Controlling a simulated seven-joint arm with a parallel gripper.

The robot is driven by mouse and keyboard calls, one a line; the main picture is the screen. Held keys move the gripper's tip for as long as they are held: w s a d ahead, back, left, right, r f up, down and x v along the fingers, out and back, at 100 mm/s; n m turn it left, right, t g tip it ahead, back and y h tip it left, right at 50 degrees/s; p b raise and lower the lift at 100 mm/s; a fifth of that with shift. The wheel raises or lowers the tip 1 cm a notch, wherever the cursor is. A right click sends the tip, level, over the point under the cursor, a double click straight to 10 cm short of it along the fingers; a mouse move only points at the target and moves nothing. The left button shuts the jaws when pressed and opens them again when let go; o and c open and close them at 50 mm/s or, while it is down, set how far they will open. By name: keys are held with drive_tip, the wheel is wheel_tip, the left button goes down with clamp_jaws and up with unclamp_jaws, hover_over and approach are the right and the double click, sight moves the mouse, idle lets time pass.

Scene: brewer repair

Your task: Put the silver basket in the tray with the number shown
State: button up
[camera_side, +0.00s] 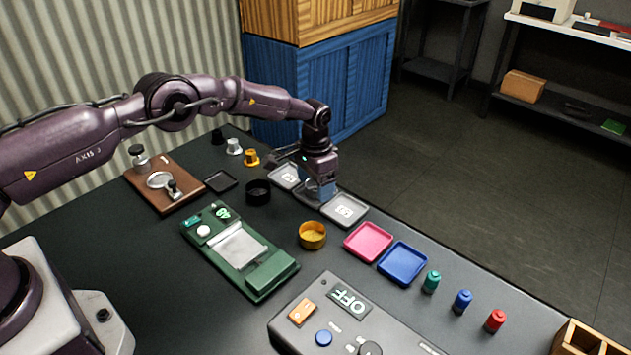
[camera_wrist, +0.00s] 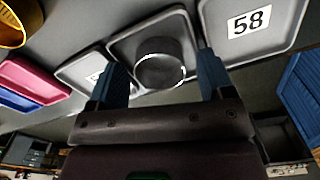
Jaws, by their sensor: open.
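The silver basket (camera_wrist: 160,66) is in the middle of three grey trays (camera_wrist: 123,48) in the wrist view, looking seated on its floor. My gripper (camera_wrist: 162,82) is open, with one blue finger on each side of the basket; I cannot tell whether they touch it. In the side view my gripper (camera_side: 319,192) is low over the middle tray and hides the basket. One outer tray (camera_wrist: 250,24) is labelled 58. The other outer tray (camera_side: 345,209) has a label I cannot read. A green device (camera_side: 240,250) has a small lit display (camera_side: 223,212), unreadable here.
A gold basket (camera_side: 312,235) and a black basket (camera_side: 258,192) stand near the trays. A pink tray (camera_side: 368,242) and a blue tray (camera_side: 402,262) lie to the right. A grey control box (camera_side: 345,325) reading OFF is in front. Several small bottles stand at the right.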

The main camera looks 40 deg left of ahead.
wheel_tip(320, 180, up, 13)
drive_tip(key=shift+r, duration=0.2)
idle(0.3)
drive_tip(key=s+r+n+t, duration=0.1)
drive_tip(key=s+r, duration=0.6)
drive_tip(key=r, duration=0.3)
drive_tip(key=s+r+t, duration=0.2)
drive_tip(key=s+r, duration=0.5)
drive_tip(key=r, duration=0.4)
drive_tip(key=s+a+n+t, duration=0.2)
drive_tip(key=s, duration=2.1)
drive_tip(key=shift+s+f+t, duration=0.3)
drive_tip(key=shift+s+f, duration=0.1)
